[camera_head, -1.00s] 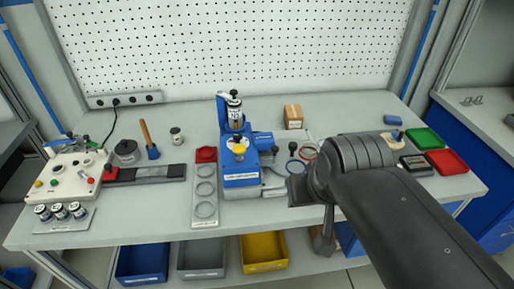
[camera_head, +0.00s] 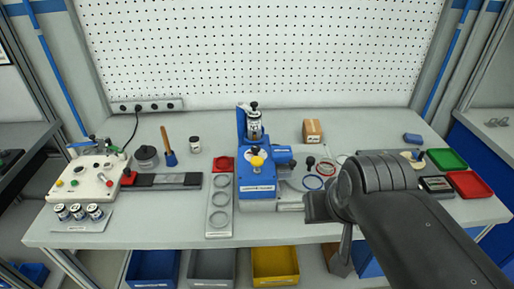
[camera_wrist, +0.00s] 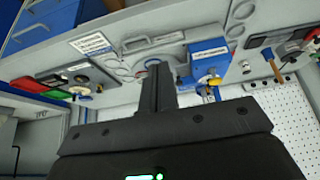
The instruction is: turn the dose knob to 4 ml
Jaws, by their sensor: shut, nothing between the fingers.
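A blue dosing machine (camera_head: 257,187) stands mid-bench, with a dark-capped vial (camera_head: 254,127) upright at its top and a yellow knob (camera_head: 257,161) with a black top at its front. I cannot read any dose scale or tell which part is the dose knob. My gripper (camera_head: 309,207) is a dark block to the right of the machine, over the bench's front part, apart from the machine. Its fingers are mostly hidden in the head view. In the wrist view my gripper (camera_wrist: 156,88) is shut and empty; the machine (camera_wrist: 209,58) shows to its right.
A ringed grey strip (camera_head: 220,205) lies left of the machine. A white control box (camera_head: 88,178) is far left. Green (camera_head: 447,160) and red (camera_head: 469,185) trays are far right.

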